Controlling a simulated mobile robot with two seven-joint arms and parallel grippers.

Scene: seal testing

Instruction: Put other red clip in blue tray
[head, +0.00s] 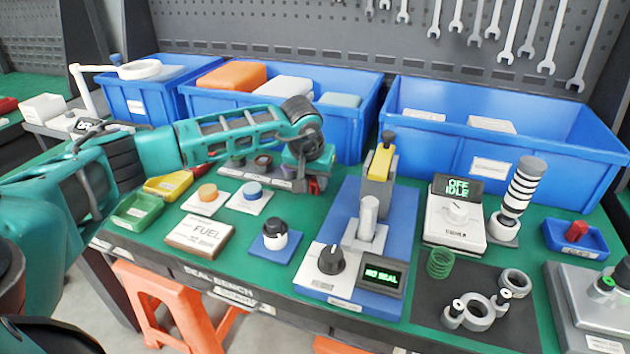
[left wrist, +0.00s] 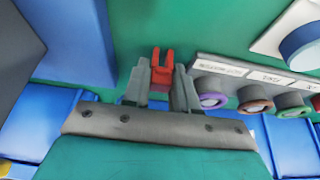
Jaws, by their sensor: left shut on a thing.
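A red clip (left wrist: 162,68) with a two-pronged end sits between the fingers of my left gripper (left wrist: 160,88) in the left wrist view. The gripper is shut on it. In the head view my left gripper (head: 311,182) is low behind the blue test stand, at the right end of the grey ring rack, with a bit of the red clip (head: 315,187) showing. The small blue tray (head: 556,242) is at the far right of the green bench, with another red clip (head: 577,230) in it. My right gripper is not in view.
The blue test stand (head: 399,275) with a yellow-topped lever (head: 381,160), the OFF IDLE box (head: 455,218) and a striped post (head: 522,185) stand between my left gripper and the small tray. Large blue bins (head: 480,165) line the back. A grey ring rack (head: 258,178) is beside the gripper.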

